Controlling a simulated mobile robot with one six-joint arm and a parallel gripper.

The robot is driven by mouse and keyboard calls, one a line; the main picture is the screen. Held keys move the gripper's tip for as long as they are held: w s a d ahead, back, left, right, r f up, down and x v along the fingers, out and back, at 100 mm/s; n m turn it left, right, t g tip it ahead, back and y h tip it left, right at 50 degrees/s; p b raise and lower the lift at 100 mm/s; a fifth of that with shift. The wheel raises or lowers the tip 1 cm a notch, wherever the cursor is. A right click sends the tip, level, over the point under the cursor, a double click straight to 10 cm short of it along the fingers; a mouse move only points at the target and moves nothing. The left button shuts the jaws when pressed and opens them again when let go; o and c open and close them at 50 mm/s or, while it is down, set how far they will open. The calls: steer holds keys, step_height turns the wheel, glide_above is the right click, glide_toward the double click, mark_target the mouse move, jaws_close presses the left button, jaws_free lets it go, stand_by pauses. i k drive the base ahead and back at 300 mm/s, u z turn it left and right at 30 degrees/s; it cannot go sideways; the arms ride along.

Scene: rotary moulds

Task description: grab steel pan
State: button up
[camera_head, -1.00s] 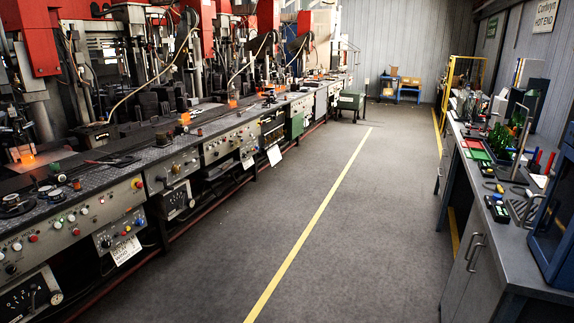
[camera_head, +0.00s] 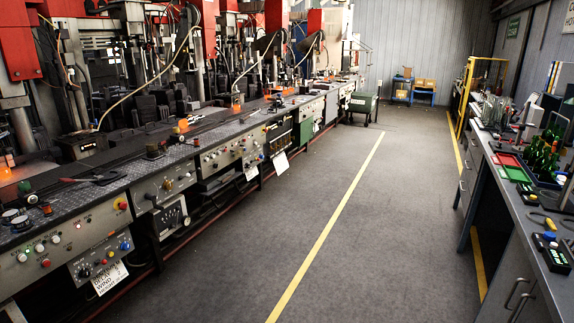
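I cannot make out a steel pan for certain in the head view. Small round items (camera_head: 22,221) lie at the near left end of the long machine bench (camera_head: 110,190), too small to identify. My gripper is not in view.
Red and black machines stand along the left. A workbench (camera_head: 530,235) with green bottles (camera_head: 541,158) and red and green trays (camera_head: 508,160) lines the right.

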mark_target(216, 177)
steer(key=u, duration=0.25)
steer(key=i, duration=1.75)
steer(key=u, duration=0.65)
steer(key=i, duration=1)
steer(key=u, duration=0.65)
steer(key=i, duration=1.15)
steer(key=u, duration=0.25)
